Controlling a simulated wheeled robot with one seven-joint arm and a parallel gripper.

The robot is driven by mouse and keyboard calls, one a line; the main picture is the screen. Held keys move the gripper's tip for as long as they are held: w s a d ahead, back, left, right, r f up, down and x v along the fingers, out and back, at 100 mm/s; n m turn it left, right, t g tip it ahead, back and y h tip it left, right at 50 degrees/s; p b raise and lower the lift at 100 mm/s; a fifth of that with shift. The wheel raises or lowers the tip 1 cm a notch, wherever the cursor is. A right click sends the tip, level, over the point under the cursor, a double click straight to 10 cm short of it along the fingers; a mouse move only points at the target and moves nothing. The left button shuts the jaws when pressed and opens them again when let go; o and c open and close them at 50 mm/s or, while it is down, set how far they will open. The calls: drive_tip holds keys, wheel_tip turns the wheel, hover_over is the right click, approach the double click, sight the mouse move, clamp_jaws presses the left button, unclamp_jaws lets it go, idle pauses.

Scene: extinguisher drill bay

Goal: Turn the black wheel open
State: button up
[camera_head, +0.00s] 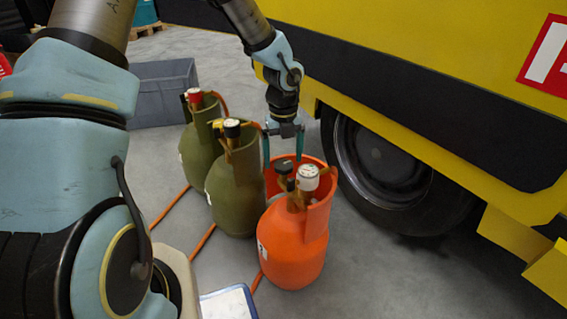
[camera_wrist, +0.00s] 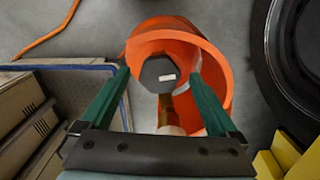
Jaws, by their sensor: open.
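A black wheel (camera_head: 284,167) with a small white label sits on the valve inside the collar of the orange cylinder (camera_head: 290,245). In the wrist view the wheel (camera_wrist: 158,74) is many-sided and lies between the fingers, with a gap on each side. My gripper (camera_head: 283,160) points down over the orange cylinder. In the wrist view my gripper (camera_wrist: 159,68) is open and empty, a finger on either side of the wheel. How far the fingertips stand above or beside the wheel I cannot tell.
A white-topped fitting (camera_head: 308,177) stands beside the wheel. The orange collar (camera_wrist: 222,75) curves close around my fingers. Two green cylinders (camera_head: 233,190) (camera_head: 200,145) stand to the left, with orange hoses on the floor. A yellow vehicle's tyre (camera_head: 385,175) is close on the right.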

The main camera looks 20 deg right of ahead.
drive_tip(key=shift+f, duration=0.5)
drive_tip(key=c, duration=1.4)
